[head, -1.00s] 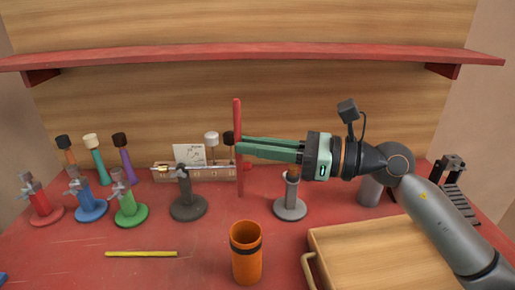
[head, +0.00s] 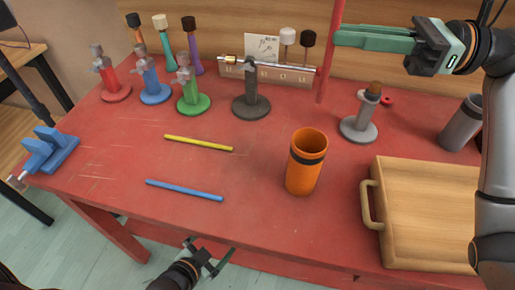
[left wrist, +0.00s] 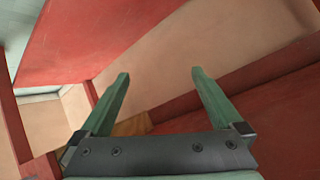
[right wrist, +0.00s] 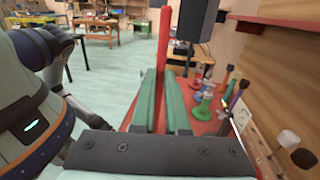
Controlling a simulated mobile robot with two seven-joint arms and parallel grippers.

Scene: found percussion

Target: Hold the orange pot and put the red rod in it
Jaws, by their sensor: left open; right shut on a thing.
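The orange pot (head: 305,172) stands upright on the red table, with a dark band below its open rim. My right gripper (head: 338,38) is shut on the red rod (head: 327,72) and holds it nearly upright above the back of the table, behind and right of the pot. The rod also shows between the fingers in the right wrist view (right wrist: 162,52). Its top is cut off in the head view. My left gripper (head: 222,262) is open and empty, low in front of the table's front edge. The left wrist view (left wrist: 158,85) shows its fingers apart with nothing between them.
A wooden box with a handle (head: 425,225) lies right of the pot. A grey stand (head: 358,126) is behind the pot. A yellow rod (head: 198,142) and a blue rod (head: 184,190) lie left of it. Coloured stands and mallets line the back left. The table's front middle is clear.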

